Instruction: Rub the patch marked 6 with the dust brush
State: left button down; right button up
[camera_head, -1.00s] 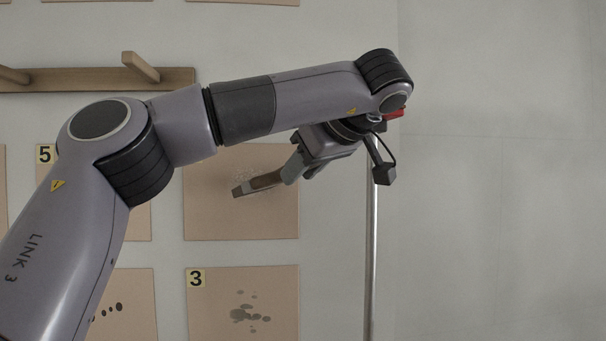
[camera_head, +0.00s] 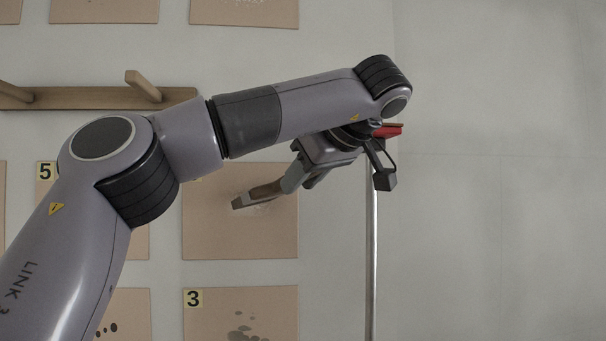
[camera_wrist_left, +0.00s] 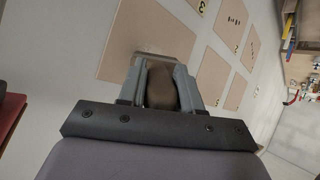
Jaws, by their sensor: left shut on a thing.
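The dust brush (camera_head: 262,193) has a brown handle. My left gripper (camera_head: 291,181) is shut on this handle. The brush head lies over the upper middle of a tan patch (camera_head: 265,235) to the right of the patch marked 5 (camera_head: 135,240). This patch's own label is almost wholly hidden behind my arm, so its number cannot be read. A faint pale dust mark shows around the brush head. In the left wrist view the brush handle (camera_wrist_left: 161,90) sits between both fingers, with the patch (camera_wrist_left: 160,30) beyond. Contact with the patch cannot be judged for sure.
A patch marked 3 (camera_head: 270,305) with dark spots is below. A wooden rail with a peg (camera_head: 100,98) is at upper left. A metal pole (camera_head: 371,250) stands right of the patches, near a red object (camera_head: 388,130). The wall at far right is bare.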

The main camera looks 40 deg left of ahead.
pick_arm(q)
notch_tip(320, 180, down, 7)
jog(key=b, duration=0.3)
jog(key=shift+s+d, duration=0.15)
dwell(0.5)
jog(key=s+d, duration=0.4)
jog(key=d, duration=0.1)
jog(key=shift+s+d, duration=0.2)
jog(key=shift+d, duration=0.05)
dwell(0.4)
